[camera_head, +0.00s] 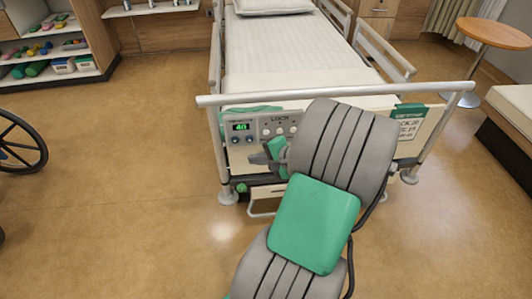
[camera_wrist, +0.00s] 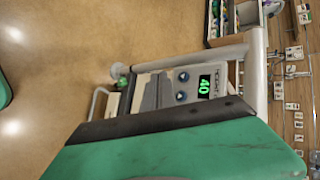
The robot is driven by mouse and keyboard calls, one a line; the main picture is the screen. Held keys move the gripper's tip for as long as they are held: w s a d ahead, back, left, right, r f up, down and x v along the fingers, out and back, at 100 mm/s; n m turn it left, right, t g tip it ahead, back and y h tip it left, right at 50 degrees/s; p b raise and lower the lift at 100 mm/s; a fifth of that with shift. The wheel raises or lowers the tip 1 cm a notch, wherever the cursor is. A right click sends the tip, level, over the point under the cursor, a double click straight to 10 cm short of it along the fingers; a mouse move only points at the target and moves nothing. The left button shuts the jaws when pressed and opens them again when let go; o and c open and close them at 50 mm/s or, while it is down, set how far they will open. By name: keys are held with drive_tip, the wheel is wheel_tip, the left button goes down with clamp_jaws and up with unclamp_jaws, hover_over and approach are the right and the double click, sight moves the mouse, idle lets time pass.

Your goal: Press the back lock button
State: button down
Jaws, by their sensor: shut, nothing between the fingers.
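The bed's control panel (camera_head: 255,126) is on the footboard at the foot of the bed. It has a green display (camera_head: 240,127) reading 40, two round blue buttons below it, and a LOCK label with a row of small pale buttons (camera_head: 267,133) to the right. My arm covers the panel's right side, and I cannot tell which button is the back lock. My gripper (camera_head: 259,159) is shut and empty, just below the panel; contact cannot be told. The wrist view shows the display (camera_wrist: 206,86) and blue buttons (camera_wrist: 181,85) sideways; the lock buttons are hidden there.
A white rail (camera_head: 225,100) runs along the top of the footboard. A green-topped card (camera_head: 409,121) hangs to the right. A wheelchair wheel (camera_head: 22,142) and a shelf unit (camera_head: 85,45) stand at left. The floor left of the bed is clear.

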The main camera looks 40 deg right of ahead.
sight(266, 132)
drive_tip(key=s+d+f+m+t+h+b, duration=0.1)
drive_tip(key=s+d+f+m+t, duration=0.1)
drive_tip(key=d, duration=0.3)
drive_tip(key=shift+s+m, duration=0.2)
drive_tip(key=shift+m, duration=0.6)
drive_tip(key=shift+w+d, duration=0.1)
drive_tip(key=shift+d, duration=0.05)
drive_tip(key=w+d+b, duration=0.2)
drive_tip(key=w+d, duration=0.2)
drive_tip(key=w, duration=0.3)
drive_tip(key=shift+d, duration=0.4)
drive_tip(key=shift+w, duration=0.1)
idle(0.7)
drive_tip(key=shift+w+d, duration=0.25)
drive_tip(key=shift+w, duration=0.05)
